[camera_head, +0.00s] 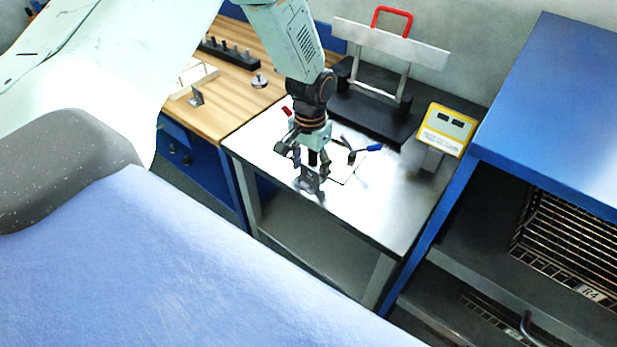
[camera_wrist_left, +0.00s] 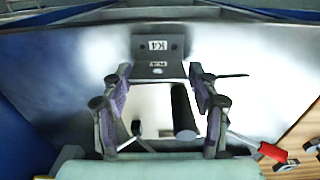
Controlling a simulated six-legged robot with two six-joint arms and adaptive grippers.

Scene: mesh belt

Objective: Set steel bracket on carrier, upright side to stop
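The steel bracket (camera_head: 308,182) is a small grey angled piece low over the steel table (camera_head: 385,205), right under my left gripper. In the left wrist view the bracket (camera_wrist_left: 158,70) has an upright face with a K4 label at the far side and a flat flange towards me. My left gripper (camera_head: 311,168) points down. Its fingertips (camera_wrist_left: 160,73) are at the two sides of the flange; I cannot tell if they touch it. A pale rectangle (camera_wrist_left: 155,105) with dark edges, perhaps the carrier, lies below between the fingers, partly hidden. My right gripper is not in view.
A black stand with a red handle (camera_head: 393,12) and a yellow display box (camera_head: 446,130) stand at the back. A blue-handled tool (camera_head: 368,149) lies beside the gripper. The wooden bench (camera_head: 216,118) holds another bracket (camera_head: 196,97). A blue rack (camera_head: 545,95) stands right.

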